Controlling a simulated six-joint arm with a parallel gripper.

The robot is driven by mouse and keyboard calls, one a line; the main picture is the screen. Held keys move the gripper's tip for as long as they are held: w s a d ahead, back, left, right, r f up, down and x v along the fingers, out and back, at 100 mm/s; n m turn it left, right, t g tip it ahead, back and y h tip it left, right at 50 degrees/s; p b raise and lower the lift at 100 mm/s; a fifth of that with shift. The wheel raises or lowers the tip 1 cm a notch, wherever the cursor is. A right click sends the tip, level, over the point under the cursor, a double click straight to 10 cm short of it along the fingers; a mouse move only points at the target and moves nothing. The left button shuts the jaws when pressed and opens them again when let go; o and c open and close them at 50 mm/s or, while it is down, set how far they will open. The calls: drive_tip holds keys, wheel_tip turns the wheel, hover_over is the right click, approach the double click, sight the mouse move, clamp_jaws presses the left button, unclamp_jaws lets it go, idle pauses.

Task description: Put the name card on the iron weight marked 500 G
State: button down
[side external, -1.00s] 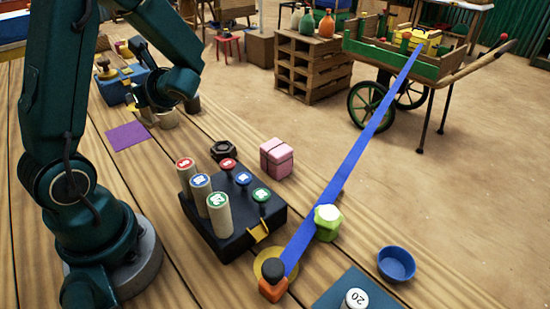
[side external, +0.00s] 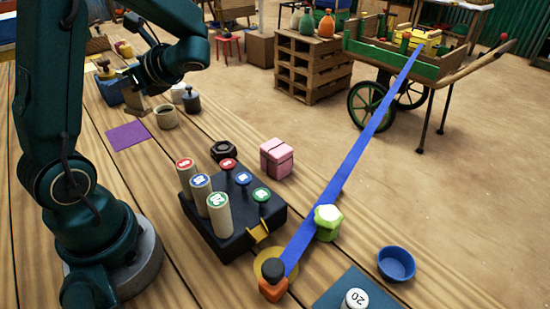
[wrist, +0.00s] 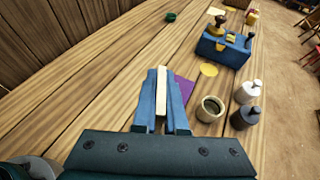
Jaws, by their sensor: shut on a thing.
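My gripper (wrist: 161,92) is shut on a thin cream slab, seen edge-on between the blue fingers in the wrist view; it looks like the name card (wrist: 161,85). In the side external view my gripper (side external: 134,108) is at the far left of the table, above the boards behind the purple square, and the card's tan face shows partly. A black hexagonal block (side external: 223,150) behind the dark peg stand looks like the iron weight; its 500 G marking cannot be read. It stands apart from my gripper, and its top looks bare.
A beige pot (side external: 166,117), a dark bottle (side external: 192,101) and a white bottle (wrist: 248,91) stand near my gripper. A purple square (side external: 127,135) lies flat. The dark stand with pegs (side external: 233,228) and a pink block (side external: 277,158) are near the hexagonal block.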

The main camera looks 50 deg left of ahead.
drive_tip(key=d+f+n+g+h, duration=0.35)
drive_tip(key=d+n+h, duration=0.35)
drive_tip(key=n+h, duration=0.3)
drive_tip(key=d+f+n+g+h, duration=0.2)
drive_tip(key=d+f+n+h, duration=0.2)
drive_tip(key=d+n+h, duration=0.4)
wheel_tip(320, 180, up, 10)
drive_tip(key=n+t+h, duration=0.7)
drive_tip(key=n+t, duration=0.9)
drive_tip(key=n, duration=0.1)
hover_over(230, 149)
drive_tip(key=shift+f, duration=6.5)
